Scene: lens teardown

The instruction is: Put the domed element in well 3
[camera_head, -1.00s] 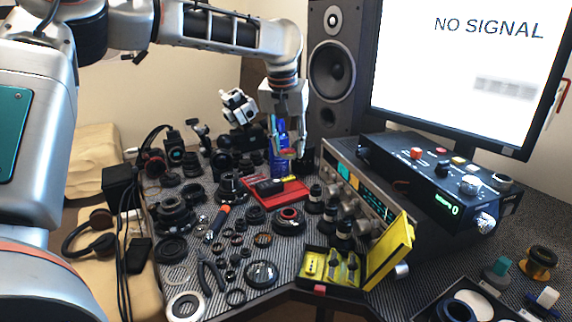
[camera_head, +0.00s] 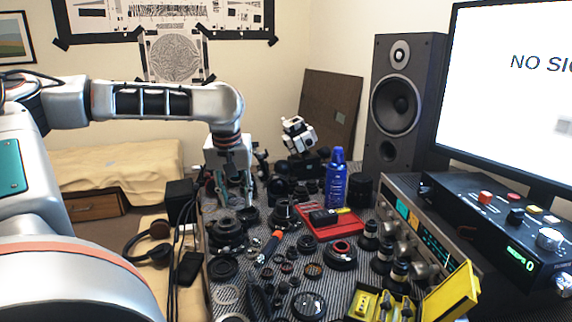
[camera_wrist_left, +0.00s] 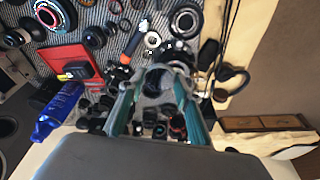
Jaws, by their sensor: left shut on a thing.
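My left gripper (camera_head: 235,203) is over the back left part of the lens table, fingers pointing down. In the left wrist view the left gripper (camera_wrist_left: 162,78) has its teal fingers closing in on a small greyish, glassy-looking piece between the tips. That piece is mostly hidden by the fingertips and blurred; it fits the domed element, but its dome cannot be made out. In the head view it is too small to tell. No numbered well can be made out in the current views. My right gripper is not in view.
A blue spray can (camera_head: 336,180) stands behind a red tray (camera_head: 343,229), right of my gripper. Lens parts crowd the striped mat. A yellow case (camera_head: 450,296) lies open in front. An instrument box (camera_head: 494,218), speaker (camera_head: 398,95) and monitor stand right. Headphones (camera_head: 149,243) lie left.

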